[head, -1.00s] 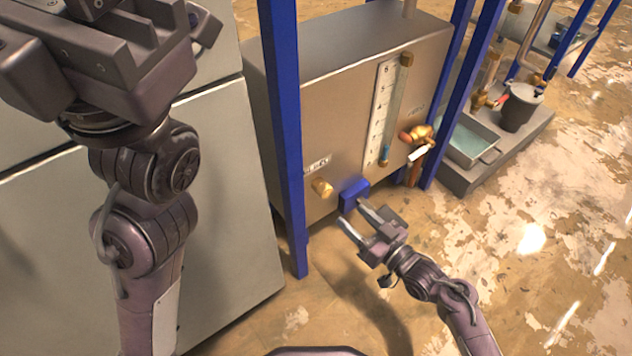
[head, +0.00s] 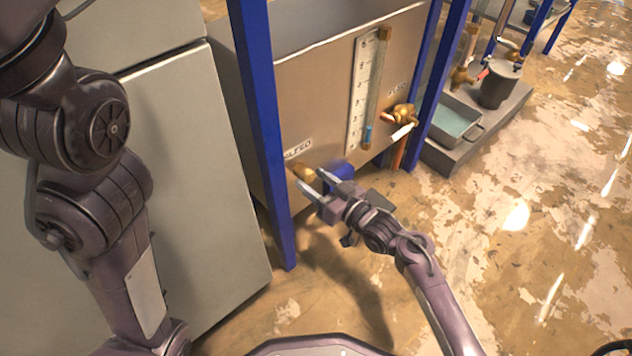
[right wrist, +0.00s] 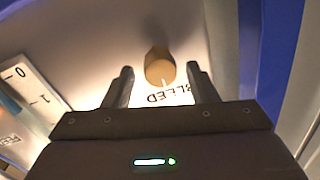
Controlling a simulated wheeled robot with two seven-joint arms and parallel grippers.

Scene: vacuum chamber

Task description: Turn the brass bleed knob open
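The brass bleed knob (head: 304,173) sticks out low on the front of the metal tank (head: 310,100), just below its "BLEED" label. It also shows in the right wrist view (right wrist: 160,68), ahead of the fingers and between their lines. My right gripper (head: 311,180) is open, its two fingers apart and pointing at the knob; in the right wrist view (right wrist: 160,82) nothing is held between them. I cannot tell whether a finger touches the knob. My left arm fills the left of the head view, and its gripper is out of the picture.
Blue posts (head: 262,130) frame the tank; one stands close left of the knob. A sight gauge (head: 367,90) and a feed valve (head: 403,116) are farther right.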

